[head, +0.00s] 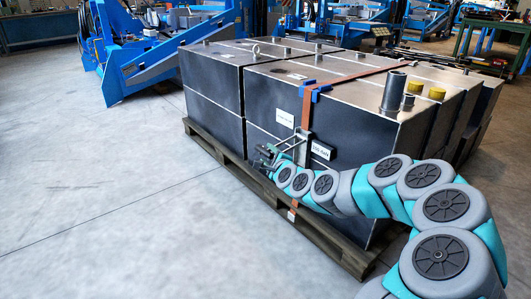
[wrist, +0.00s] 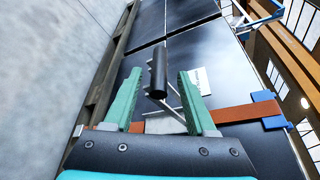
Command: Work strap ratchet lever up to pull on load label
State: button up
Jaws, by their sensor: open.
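The ratchet (head: 301,134) hangs on the orange strap (head: 305,112) on the dark side of the load. In the wrist view its lever shows as thin metal bars ending in a black cylindrical grip (wrist: 158,74). My gripper (head: 267,155) is in front of the load beside the ratchet. In the wrist view my gripper (wrist: 160,78) is open, with the black grip between its green fingers; no clear contact shows. A white label (head: 285,118) is left of the strap and shows in the wrist view (wrist: 204,81). A second label (head: 321,150) is to the right. Their text is unreadable.
The dark metal blocks (head: 212,85) stand on a wooden pallet (head: 235,167). Blue corner guards (head: 314,90) sit under the strap at the top edge. A metal pipe stub (head: 393,92) and yellow caps (head: 436,93) stand on top. Floor (head: 90,190) at left is clear.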

jog(key=shift+v, duration=2.15)
jog(key=s+a+n+g+y, duration=0.1)
jog(key=s+a+n+g, duration=0.25)
jog(key=s+n, duration=0.45)
jog(key=s+a+n+g+y, duration=0.1)
jog(key=s+a+n+g, duration=0.3)
jog(key=s, duration=0.7)
jog(key=s+d+f+n+g+h, duration=0.1)
jog(key=s+d+n+g+h, duration=0.15)
jog(key=s+d, duration=0.6)
jog(key=s+d+f+n+g+h, duration=0.1)
jog(key=s+d+n+g+h, duration=0.2)
jog(key=s, duration=1.1)
jog(key=s+d+f+n+g+h, duration=0.1)
jog(key=s+d+n+g, duration=0.3)
jog(key=s, duration=0.7)
notch_tip(320, 180, up, 13)
jog(key=d+p, duration=0.1)
jog(key=p, duration=1.1)
jog(key=shift+f+m, duration=0.2)
jog(key=shift+m, duration=0.25)
